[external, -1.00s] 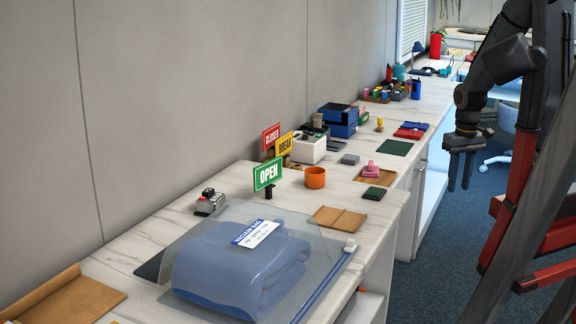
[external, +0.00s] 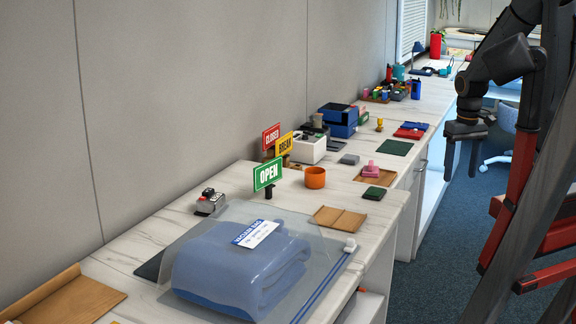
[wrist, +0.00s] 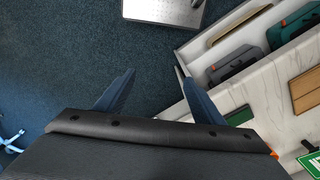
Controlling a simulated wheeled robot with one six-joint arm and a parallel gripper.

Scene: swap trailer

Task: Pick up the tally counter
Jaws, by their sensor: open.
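A small silver device with a black and red top (external: 209,202), which looks like the tally counter, stands on the white marbled counter at the left, behind the clear bag with the blue folded cloth. My gripper (external: 460,163) is at the right, in the air beyond the counter's front edge and far from the device. In the wrist view my gripper (wrist: 156,72) has its two fingers spread, with nothing between them but blue carpet below. The device is not recognisable in the wrist view.
Carpet is clear between.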

